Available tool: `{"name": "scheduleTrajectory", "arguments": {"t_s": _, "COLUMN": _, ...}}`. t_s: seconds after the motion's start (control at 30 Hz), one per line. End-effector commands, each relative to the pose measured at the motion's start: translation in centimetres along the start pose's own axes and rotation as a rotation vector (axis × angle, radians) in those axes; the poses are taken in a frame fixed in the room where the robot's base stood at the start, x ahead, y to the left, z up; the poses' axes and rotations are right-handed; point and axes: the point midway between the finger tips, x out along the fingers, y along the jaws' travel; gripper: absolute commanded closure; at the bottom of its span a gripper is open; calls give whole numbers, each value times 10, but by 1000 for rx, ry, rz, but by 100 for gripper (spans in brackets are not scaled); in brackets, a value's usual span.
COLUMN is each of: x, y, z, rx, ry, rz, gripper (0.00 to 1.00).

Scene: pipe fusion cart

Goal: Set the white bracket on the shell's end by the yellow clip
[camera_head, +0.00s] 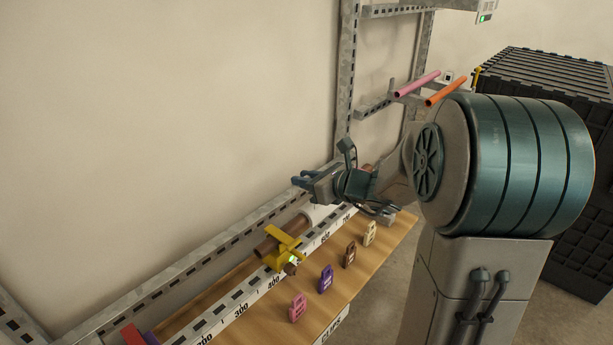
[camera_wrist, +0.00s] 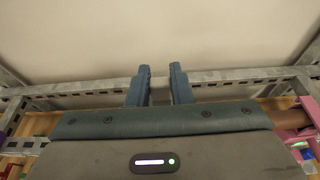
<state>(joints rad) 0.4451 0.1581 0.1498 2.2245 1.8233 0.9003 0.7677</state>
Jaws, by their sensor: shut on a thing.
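My gripper (camera_head: 304,182) is over the rail behind the bench, its blue fingers pointing toward the wall. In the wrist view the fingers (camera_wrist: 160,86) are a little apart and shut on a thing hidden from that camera. A white piece (camera_head: 316,213), which looks like the white bracket, shows just below the fingers. It is near the far end of the brown shell (camera_head: 267,249); I cannot tell whether they touch. The yellow clip (camera_head: 286,247) sits around the shell, nearer the camera than the white piece.
Pink (camera_head: 417,83) and orange (camera_head: 446,92) tubes rest on the rack. A pink clip (camera_wrist: 288,117) shows at right.

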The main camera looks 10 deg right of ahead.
Motion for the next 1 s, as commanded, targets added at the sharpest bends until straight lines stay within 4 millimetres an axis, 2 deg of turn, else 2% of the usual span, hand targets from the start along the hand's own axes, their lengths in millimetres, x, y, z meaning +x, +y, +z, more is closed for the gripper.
{"name": "scheduleTrajectory", "arguments": {"t_s": 0.6, "x": 13, "y": -2, "z": -45, "rx": 1, "ry": -1, "rz": -4, "gripper": 100}}
{"name": "scheduleTrajectory", "arguments": {"t_s": 1.0, "x": 15, "y": -2, "z": -52, "rx": 1, "ry": -1, "rz": -4, "gripper": 100}}
